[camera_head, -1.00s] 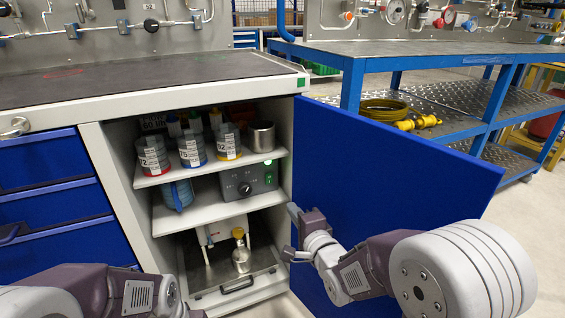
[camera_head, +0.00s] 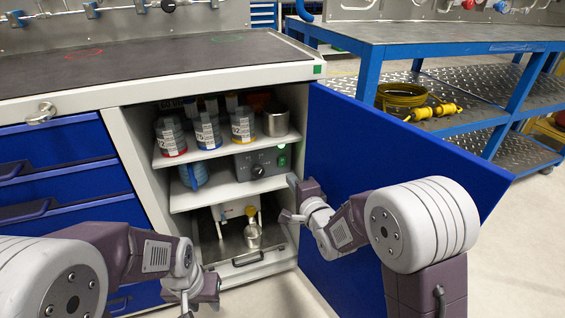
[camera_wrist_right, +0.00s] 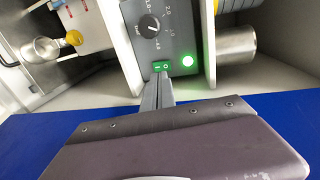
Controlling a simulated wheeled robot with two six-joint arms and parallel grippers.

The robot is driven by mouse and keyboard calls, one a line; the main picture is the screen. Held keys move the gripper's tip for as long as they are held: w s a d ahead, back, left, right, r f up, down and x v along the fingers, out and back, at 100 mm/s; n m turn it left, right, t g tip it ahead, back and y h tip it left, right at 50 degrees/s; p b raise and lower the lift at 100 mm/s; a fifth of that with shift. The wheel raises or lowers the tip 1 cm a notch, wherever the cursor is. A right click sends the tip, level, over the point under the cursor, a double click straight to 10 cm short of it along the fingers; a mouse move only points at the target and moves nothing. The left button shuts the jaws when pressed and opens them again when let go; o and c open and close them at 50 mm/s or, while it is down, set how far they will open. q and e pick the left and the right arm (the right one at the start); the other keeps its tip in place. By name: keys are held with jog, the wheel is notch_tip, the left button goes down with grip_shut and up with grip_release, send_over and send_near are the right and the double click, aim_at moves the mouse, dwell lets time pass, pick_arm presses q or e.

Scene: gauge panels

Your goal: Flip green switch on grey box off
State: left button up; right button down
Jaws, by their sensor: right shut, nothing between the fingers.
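The grey box (camera_head: 262,170) stands on the middle shelf of the open cabinet, with a black dial on its front. In the right wrist view the green switch (camera_wrist_right: 161,67) sits on the grey box's face (camera_wrist_right: 174,45), below the dial and beside a lit green lamp (camera_wrist_right: 188,61). My right gripper (camera_wrist_right: 158,82) is shut and empty; its fingertips are right at the switch's lower edge, and contact cannot be told. In the head view the right gripper (camera_head: 291,181) is just in front of the box's right end.
The blue cabinet door (camera_head: 340,140) stands open at the right, close to my right arm. Labelled jars (camera_head: 207,130) and a metal cup (camera_head: 275,122) stand on the shelf above. A metal flask (camera_head: 252,236) with a yellow top stands below.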

aim_at(279, 160)
jog(key=p+x, duration=0.1)
jog(key=x, duration=0.1)
jog(key=p+x, duration=0.1)
jog(key=x, duration=0.1)
jog(key=r+p+x, duration=0.1)
jog(key=x, duration=0.2)
jog(key=shift+w+f+b, duration=0.25)
jog(key=shift+w+b, duration=0.2)
jog(key=shift+b, duration=0.05)
jog(key=shift+w+a+r, duration=0.15)
jog(key=shift+w+a, duration=0.05)
jog(key=shift+w, duration=0.25)
